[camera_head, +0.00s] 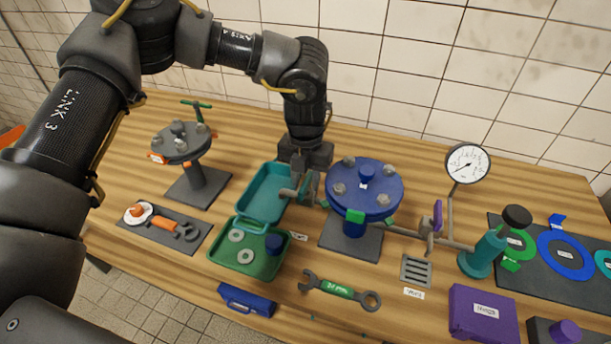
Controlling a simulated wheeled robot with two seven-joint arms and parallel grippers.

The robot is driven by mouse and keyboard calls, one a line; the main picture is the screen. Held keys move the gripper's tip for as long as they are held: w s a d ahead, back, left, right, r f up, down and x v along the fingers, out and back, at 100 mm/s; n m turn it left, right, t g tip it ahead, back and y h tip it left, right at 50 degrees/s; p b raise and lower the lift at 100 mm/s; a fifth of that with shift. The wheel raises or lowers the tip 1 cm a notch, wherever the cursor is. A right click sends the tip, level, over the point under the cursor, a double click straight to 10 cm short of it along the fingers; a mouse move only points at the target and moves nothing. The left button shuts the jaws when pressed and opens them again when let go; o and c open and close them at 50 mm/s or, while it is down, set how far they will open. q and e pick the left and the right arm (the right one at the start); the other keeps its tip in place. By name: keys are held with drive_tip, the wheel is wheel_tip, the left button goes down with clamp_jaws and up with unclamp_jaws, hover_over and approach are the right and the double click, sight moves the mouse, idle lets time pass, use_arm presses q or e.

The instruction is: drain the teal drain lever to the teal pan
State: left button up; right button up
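The teal pan (259,207) is an open tray left of the blue flange unit. A short grey pipe stub (288,193) from the flange unit ends over the pan's right side. The teal drain lever (308,187) stands on this stub, partly hidden. My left gripper (304,170) points down at the lever from above, very close to it. Its fingers are mostly hidden, so I cannot tell whether they are open or closed on the lever. My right gripper is not in view.
The blue flange unit (366,187) stands just right of my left gripper. A green tray (247,262) with rings is in front of the pan. A grey flange stand (194,178) is at left.

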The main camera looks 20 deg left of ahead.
use_arm(q)
clamp_jaws()
